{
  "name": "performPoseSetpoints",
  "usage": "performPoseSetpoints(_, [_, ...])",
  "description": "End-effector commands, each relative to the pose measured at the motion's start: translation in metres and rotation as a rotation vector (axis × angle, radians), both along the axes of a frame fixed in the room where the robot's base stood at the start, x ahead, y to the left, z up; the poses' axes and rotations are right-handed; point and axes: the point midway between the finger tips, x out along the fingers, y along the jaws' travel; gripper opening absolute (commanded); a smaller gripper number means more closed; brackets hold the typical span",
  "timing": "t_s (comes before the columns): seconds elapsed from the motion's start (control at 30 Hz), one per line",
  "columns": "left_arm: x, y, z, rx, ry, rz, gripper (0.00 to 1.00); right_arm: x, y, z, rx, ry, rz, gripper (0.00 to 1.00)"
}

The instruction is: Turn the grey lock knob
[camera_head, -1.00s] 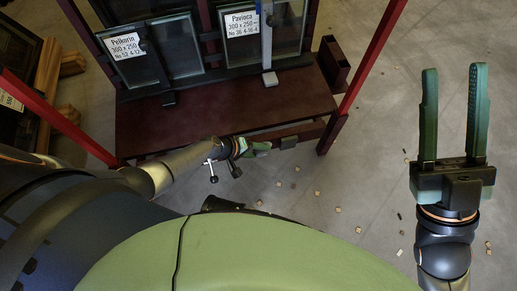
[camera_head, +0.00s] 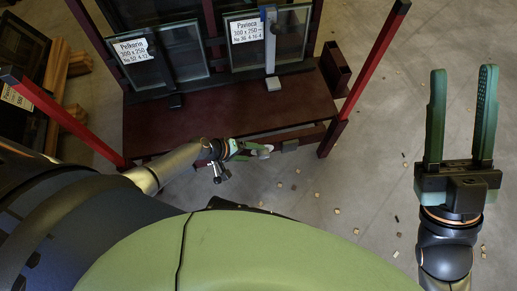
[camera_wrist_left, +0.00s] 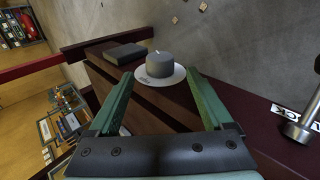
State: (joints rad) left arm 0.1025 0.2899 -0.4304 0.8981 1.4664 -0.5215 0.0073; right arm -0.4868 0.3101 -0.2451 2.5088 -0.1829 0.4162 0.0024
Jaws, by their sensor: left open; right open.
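The grey lock knob (camera_wrist_left: 160,66) is a short dark grey cylinder with a white pointer mark on top, on a round white plate (camera_wrist_left: 173,77). It is centred beyond my left gripper (camera_wrist_left: 158,76) in the left wrist view. The green fingers are open, one on each side of the knob's line; I cannot tell whether they touch it. In the head view my left gripper (camera_head: 250,150) is at the rack's front rail and mostly hides the knob. My right gripper (camera_head: 460,115) is open and empty over the floor at the right.
A dark block (camera_wrist_left: 125,53) sits beside the knob on the rail. A metal handle (camera_wrist_left: 300,125) and a partly hidden label are at the right of the wrist view. The dark red rack (camera_head: 200,125) holds glass frames behind. Small chips lie scattered on the floor.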

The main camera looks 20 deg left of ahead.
Motion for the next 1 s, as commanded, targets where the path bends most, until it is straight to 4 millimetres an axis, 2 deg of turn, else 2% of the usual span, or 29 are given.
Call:
performPoseSetpoints(0.03, [-0.007,0.007,0.016,0.001,0.002,-0.001,0.84,-0.001,-0.001,0.016,-0.006,-0.013,-0.009,0.45])
performPoseSetpoints(0.1, [-0.014,0.015,0.026,0.002,0.001,-0.001,0.84,-0.001,-0.002,0.024,-0.010,-0.022,-0.021,0.45])
performPoseSetpoints(0.33, [-0.029,0.033,0.047,0.001,0.001,-0.001,0.84,0.000,-0.006,0.038,-0.028,-0.038,-0.050,0.45])
performPoseSetpoints(1.0, [-0.032,0.037,0.051,0.000,-0.001,-0.001,0.84,-0.001,-0.006,0.037,-0.027,-0.032,-0.054,0.45])
